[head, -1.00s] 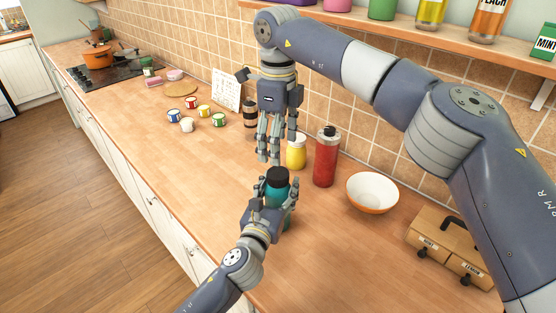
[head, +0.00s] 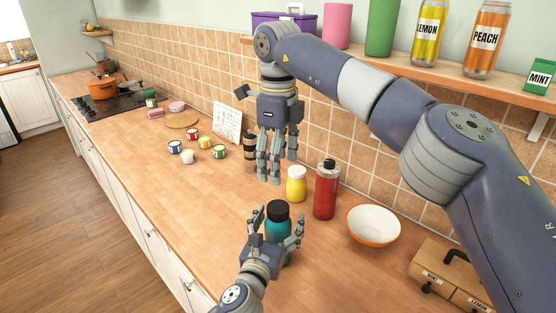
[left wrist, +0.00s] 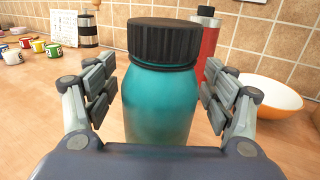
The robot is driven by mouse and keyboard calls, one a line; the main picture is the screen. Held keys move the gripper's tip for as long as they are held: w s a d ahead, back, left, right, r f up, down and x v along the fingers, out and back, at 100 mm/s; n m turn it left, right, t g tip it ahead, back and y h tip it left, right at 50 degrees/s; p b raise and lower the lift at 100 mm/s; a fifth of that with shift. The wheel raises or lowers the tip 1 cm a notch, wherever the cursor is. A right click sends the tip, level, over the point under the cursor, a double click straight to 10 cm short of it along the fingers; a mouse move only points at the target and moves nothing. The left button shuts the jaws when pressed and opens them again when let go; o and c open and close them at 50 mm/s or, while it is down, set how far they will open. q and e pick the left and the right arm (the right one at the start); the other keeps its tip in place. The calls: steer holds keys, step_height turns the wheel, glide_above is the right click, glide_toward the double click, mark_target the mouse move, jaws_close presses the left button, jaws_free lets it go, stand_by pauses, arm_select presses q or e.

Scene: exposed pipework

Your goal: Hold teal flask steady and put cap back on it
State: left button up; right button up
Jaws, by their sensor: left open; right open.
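The teal flask (head: 277,238) stands upright on the wooden counter with its black cap (head: 278,210) on top. In the left wrist view the teal flask (left wrist: 160,103) fills the middle, and the cap (left wrist: 165,40) sits level on its neck; how tightly cannot be told. My left gripper (head: 274,228) is open, its fingers on both sides of the flask with gaps between; the left wrist view shows these fingers (left wrist: 162,98) apart. My right gripper (head: 271,180) is open, pointing down, empty, above the counter behind the flask.
A yellow jar (head: 296,186) and a red bottle (head: 326,192) stand behind and right of the flask. A white and orange bowl (head: 373,227) and a wooden drawer box (head: 440,273) are further right. Several small cups (head: 190,155) stand back left. The counter left of the flask is clear.

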arm_select(q)
steer(key=v, duration=1.2)
